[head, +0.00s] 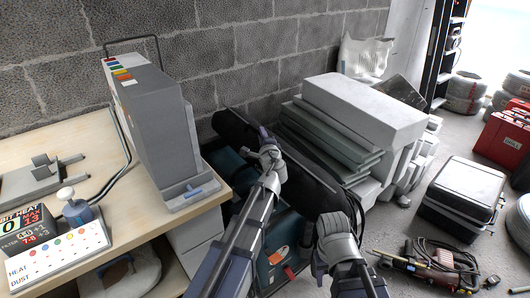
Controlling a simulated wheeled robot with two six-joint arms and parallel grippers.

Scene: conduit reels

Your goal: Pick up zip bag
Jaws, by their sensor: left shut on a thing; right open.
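A long black bag (313,178), which looks like the zip bag, lies slantwise between the bench and the pale stacked slabs. My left gripper (267,136) is at the bag's upper left part, shut, seemingly on the bag's dark material. The jaws are small and partly hidden by the wrist. My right gripper (332,222) is lower right, near the bag's lower end, and open with nothing seen in it. My arms hide part of the bag's near side.
A workbench (150,190) with a tall grey unit (150,120) stands close on the left. Pale slabs (350,110) are stacked behind the bag. A teal and black case (272,268) sits below my arms. A black case (463,197) and a corded tool (430,265) lie right on the floor.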

